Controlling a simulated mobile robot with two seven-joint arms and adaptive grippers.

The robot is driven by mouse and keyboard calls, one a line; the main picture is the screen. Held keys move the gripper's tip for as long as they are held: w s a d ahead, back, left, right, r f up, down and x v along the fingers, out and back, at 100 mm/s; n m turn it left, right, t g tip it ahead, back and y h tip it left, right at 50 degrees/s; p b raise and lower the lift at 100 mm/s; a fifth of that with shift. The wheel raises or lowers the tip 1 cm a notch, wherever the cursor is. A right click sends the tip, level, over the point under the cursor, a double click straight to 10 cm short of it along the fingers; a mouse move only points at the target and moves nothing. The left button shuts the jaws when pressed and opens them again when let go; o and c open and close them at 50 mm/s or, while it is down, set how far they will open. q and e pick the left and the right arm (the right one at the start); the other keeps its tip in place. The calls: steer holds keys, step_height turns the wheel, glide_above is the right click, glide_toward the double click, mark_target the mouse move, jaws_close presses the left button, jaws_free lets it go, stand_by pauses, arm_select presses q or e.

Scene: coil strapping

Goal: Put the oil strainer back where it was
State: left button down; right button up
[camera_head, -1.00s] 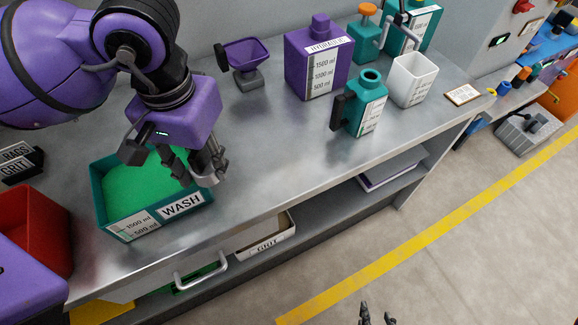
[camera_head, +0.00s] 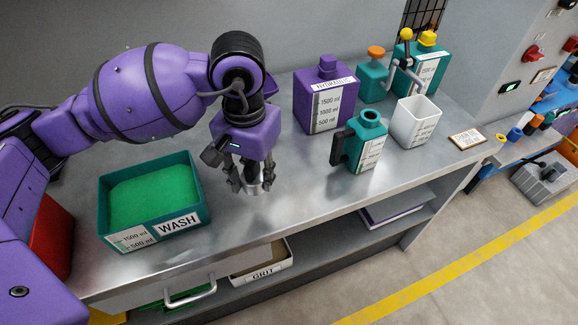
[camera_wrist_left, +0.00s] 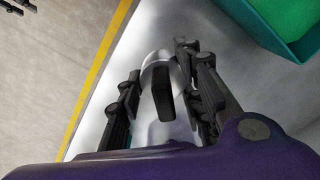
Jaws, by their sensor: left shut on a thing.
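My left gripper (camera_head: 249,187) is shut on a silver, round-edged piece that looks like the oil strainer (camera_head: 256,188). It is above the bench, right of the wash tray. In the left wrist view the strainer (camera_wrist_left: 150,70) sits between the fingers, with a black handle-like part across it; its far side is hidden. The teal wash tray (camera_head: 205,205), filled with green, stands left of the gripper. At the top left corner of the left wrist view, dark fingers that look like my right gripper (camera_wrist_left: 18,6) are cut off by the frame.
Right of the gripper stand a purple hydraulic can (camera_head: 309,103), a teal jug (camera_head: 367,147), a white container (camera_head: 414,125) and a small label plate (camera_head: 467,139). A red bin (camera_head: 50,235) is at the left. A grit tray (camera_head: 262,270) lies on the lower shelf.

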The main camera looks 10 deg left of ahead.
arm_select(q)
glide_above(269, 195)
step_height(269, 195, down, 5)
steer(key=shift+s+f, duration=0.1)
step_height(269, 195, down, 3)
steer(key=shift+f, duration=0.25)
steer(key=shift+f, duration=0.1)
steer(key=shift+f, duration=0.15)
steer(key=c, duration=1.2)
jaws_free()
steer(key=shift+r, duration=0.2)
